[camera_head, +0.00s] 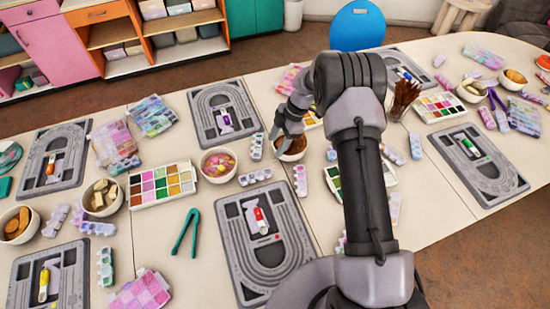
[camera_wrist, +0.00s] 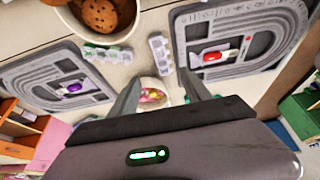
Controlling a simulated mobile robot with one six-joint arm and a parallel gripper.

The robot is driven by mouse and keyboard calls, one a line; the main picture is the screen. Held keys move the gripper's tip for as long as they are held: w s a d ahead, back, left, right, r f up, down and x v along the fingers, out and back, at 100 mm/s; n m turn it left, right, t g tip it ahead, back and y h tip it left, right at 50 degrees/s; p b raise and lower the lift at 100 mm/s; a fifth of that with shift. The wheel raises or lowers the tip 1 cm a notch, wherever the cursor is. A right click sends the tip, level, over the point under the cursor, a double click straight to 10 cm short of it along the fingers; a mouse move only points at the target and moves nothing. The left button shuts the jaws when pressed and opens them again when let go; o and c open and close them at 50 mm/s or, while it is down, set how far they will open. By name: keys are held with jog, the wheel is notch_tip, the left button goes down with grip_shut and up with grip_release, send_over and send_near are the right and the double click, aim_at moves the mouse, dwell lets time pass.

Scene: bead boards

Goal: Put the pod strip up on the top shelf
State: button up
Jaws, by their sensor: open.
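Several pale pod strips lie on the table; which one is meant, I cannot tell. Near my gripper (camera_head: 283,128) are a greenish pod strip (camera_head: 257,146), another just below it (camera_head: 255,176) and a lilac-white one (camera_head: 300,180). In the wrist view, one pod strip (camera_wrist: 107,55) lies beside the cookie bowl (camera_wrist: 100,18) and another (camera_wrist: 161,54) lies just beyond the fingertips. My gripper is open and empty, its fingers apart above the table. The orange shelf unit (camera_head: 137,27) stands at the back left, its upper part cut off by the frame.
Grey bead boards (camera_head: 222,112) (camera_head: 262,248) lie on both sides of the strips. A candy bowl (camera_head: 217,165), paint palette (camera_head: 162,186), green tweezers (camera_head: 185,232) and brush cup (camera_head: 402,100) crowd the table. A blue chair (camera_head: 357,27) stands behind it. Bins (camera_head: 180,7) occupy shelf cubbies.

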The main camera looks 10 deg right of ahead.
jog(key=b, duration=0.3)
send_over(261, 174)
jog(key=d, duration=0.2)
notch_tip(261, 174, down, 12)
jog(key=shift+r, duration=0.25)
jog(key=x, duration=0.2)
jog(key=b+x, duration=0.2)
jog(key=x, duration=0.1)
jog(key=shift+w+d+f, duration=0.1)
jog(key=shift+w+f, duration=0.15)
jog(key=shift+f, duration=0.1)
jog(key=shift+r, duration=0.1)
jog(key=shift+c, duration=0.5)
grip_shut()
